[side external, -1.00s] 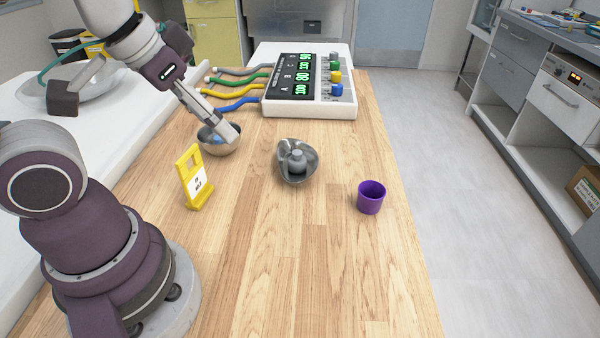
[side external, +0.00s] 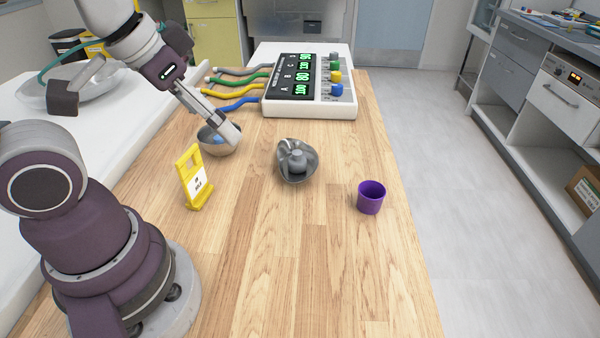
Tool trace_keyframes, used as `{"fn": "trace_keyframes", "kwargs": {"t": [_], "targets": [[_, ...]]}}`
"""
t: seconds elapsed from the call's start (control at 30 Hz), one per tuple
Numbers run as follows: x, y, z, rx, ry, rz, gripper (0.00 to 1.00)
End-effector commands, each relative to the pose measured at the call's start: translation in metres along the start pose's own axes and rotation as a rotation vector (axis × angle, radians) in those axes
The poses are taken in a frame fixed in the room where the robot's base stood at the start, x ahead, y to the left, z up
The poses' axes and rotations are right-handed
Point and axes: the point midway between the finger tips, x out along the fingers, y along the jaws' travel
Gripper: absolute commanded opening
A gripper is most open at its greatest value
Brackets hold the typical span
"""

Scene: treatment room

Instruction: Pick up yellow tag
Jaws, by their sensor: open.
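The yellow tag (side external: 190,181) stands upright on the wooden table, left of centre, with a white label bearing dark marks on its lower part. My gripper (side external: 224,130) is open. It reaches down from the upper left, beyond the tag and a little to its right. Its tip overlaps a small metal bowl (side external: 231,150) in the picture; I cannot tell whether they touch. The gripper is apart from the tag, and its fingers are seen too narrowly to show the gap between them.
A metal dish (side external: 309,169) with a grey piece inside lies right of the tag. A purple cup (side external: 371,197) stands farther right. A white monitor box (side external: 311,111) with coloured cables is at the back. The front of the table (side external: 290,270) is clear.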

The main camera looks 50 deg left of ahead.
Motion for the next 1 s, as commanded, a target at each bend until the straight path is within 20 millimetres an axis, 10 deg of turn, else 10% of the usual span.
{"fn": "trace_keyframes", "kwargs": {"t": [0.37,0.8,1.0], "targets": [[0.001,-0.002,-0.001,0.015,-0.009,-0.005,0.98],[0.034,-0.126,0.021,0.870,-0.434,0.182,0.98],[0.052,-0.137,0.039,0.974,-0.454,0.254,0.98]]}}
